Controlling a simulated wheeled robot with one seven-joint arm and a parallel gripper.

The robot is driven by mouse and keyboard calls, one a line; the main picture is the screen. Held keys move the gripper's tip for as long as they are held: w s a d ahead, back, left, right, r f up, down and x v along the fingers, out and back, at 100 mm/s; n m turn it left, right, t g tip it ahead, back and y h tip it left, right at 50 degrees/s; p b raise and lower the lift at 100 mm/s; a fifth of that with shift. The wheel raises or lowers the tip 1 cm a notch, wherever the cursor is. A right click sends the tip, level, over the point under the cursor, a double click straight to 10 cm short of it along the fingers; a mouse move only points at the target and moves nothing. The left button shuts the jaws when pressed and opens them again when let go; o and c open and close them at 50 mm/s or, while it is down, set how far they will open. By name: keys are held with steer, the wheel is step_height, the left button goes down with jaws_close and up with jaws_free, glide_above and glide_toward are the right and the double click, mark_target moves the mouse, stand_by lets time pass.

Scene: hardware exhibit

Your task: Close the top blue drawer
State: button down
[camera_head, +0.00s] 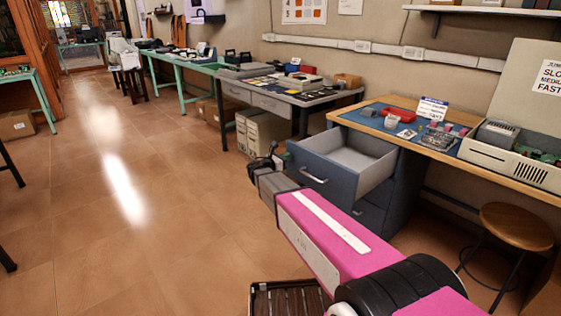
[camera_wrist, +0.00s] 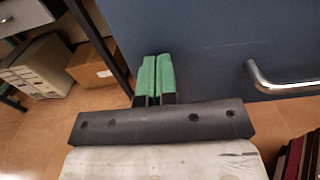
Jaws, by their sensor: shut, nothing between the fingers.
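The top blue drawer (camera_head: 321,178) is pulled well out of the blue cabinet (camera_head: 402,195) under the wooden-topped workbench, and its grey inside looks empty. Its front panel (camera_wrist: 225,45) fills the upper right of the wrist view, with the metal handle (camera_wrist: 262,82) at the right. The handle also shows in the head view (camera_head: 313,176). My gripper (camera_wrist: 155,62) has green fingers, side by side and shut with nothing between them. They point at the left part of the drawer front, left of the handle. I cannot tell whether they touch it. In the head view my gripper (camera_head: 262,165) is partly hidden by my arm.
Lower blue drawers (camera_head: 369,216) look shut. A round wooden stool (camera_head: 516,227) stands at the right. Beige cabinets (camera_head: 262,134) stand under the neighbouring desk. A slatted dark crate (camera_head: 288,298) is at the bottom. The tiled floor at left is largely clear.

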steer(key=shift+w+d, duration=0.2)
steer(key=shift+d, duration=0.05)
steer(key=x, duration=3.6)
steer(key=shift+w+d, duration=0.15)
